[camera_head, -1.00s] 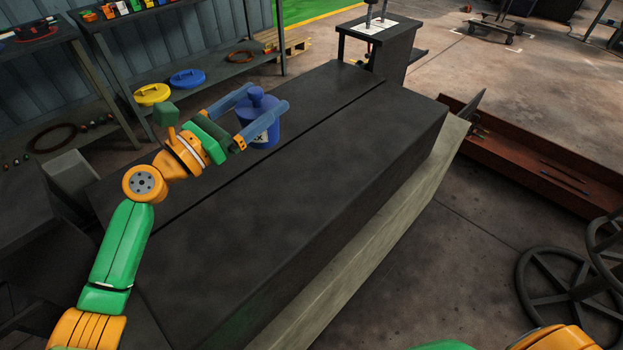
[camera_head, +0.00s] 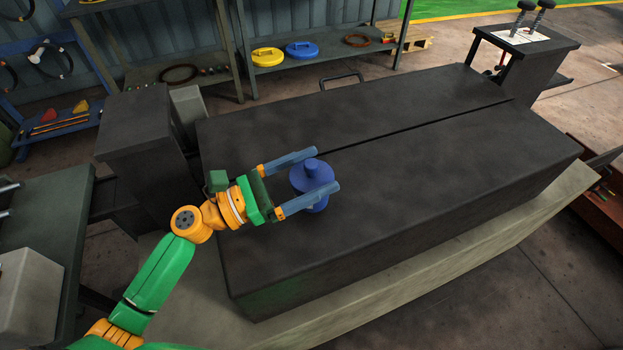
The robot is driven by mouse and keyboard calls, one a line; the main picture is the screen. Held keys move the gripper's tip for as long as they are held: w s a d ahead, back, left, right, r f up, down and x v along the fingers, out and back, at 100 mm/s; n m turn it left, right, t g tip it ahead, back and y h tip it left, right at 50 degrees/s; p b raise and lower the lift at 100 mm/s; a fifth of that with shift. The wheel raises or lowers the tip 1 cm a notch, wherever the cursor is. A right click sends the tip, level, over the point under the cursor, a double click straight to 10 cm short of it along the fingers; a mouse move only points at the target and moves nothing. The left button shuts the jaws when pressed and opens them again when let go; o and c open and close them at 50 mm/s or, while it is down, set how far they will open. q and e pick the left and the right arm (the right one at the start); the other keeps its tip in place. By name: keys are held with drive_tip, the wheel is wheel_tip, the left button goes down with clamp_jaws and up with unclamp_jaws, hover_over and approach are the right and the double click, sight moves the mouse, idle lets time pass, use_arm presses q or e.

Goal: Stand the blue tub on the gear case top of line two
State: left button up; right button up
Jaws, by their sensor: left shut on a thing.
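The blue tub (camera_head: 311,172) has a round knobbed lid and is in the middle of the head view. My left gripper (camera_head: 326,168) is shut on it, with one blue finger on each side. The tub looks upright, over the left part of a long dark case (camera_head: 430,165) with a flat top and a seam along it. I cannot tell whether the tub touches this top or hangs above it. The tub's lower part is partly hidden by the near finger. No line number is readable on the case. My right gripper is not in view.
A dark pedestal (camera_head: 143,125) stands left of the case, and another with levers (camera_head: 545,65) stands at the far right. Behind are shelves with a yellow lid (camera_head: 267,57) and a blue lid (camera_head: 300,49). The case top right of the tub is clear.

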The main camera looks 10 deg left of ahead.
use_arm(q)
drive_tip(key=shift+w+f, duration=0.1)
drive_tip(key=shift+f, duration=0.55)
drive_tip(key=o, duration=1.4)
drive_tip(key=b+v, duration=0.3)
drive_tip(key=v, duration=0.8)
drive_tip(key=shift+a+f, duration=0.1)
drive_tip(key=shift+s+a, duration=0.35)
